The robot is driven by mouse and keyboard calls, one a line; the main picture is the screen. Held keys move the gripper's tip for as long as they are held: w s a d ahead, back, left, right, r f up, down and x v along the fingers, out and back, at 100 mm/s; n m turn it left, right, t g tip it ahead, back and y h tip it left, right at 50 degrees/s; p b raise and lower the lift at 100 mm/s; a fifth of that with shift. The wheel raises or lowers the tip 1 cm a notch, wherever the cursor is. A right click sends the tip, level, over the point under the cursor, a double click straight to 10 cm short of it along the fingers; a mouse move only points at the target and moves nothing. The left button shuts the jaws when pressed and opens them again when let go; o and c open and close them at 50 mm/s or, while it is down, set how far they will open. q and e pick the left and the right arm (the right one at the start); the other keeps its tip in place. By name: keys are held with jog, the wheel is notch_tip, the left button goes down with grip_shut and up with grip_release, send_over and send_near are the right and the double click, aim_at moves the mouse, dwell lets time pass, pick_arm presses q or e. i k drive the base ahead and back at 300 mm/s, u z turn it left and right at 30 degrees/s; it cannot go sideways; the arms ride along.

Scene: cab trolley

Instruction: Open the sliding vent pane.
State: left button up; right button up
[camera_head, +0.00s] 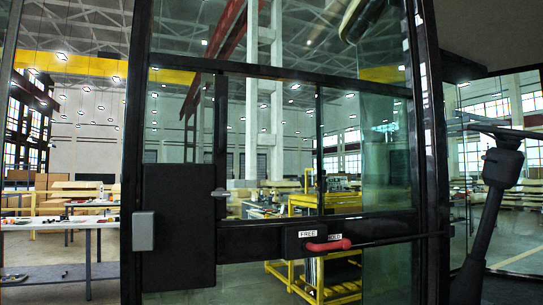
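The vent window sits in the black-framed cab door. A thin dark upright (318,150) divides its glass. A small grey tab (220,193) sits low on the dark upright at the window's left; it looks like the grip of the sliding vent pane (270,140). I see no clear open gap, but the clear glass makes this hard to judge. Below the window, a red handle (328,245) lies roughly level across a black plate with a "FREE" label (307,233) and a second, partly covered label. Neither of my grippers is in view.
A black box (180,225) with a grey handle (143,231) is on the door's left. A dark bar (400,239) runs right from the red handle. A black column (490,200) stands at the right. Workbenches (75,223) and a yellow trolley (325,275) show beyond the glass.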

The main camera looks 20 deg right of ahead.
aim_at(268, 136)
jog(key=k, duration=0.5)
jog(key=z, duration=1.3)
jog(key=i, duration=1.1)
jog(key=u, duration=0.7)
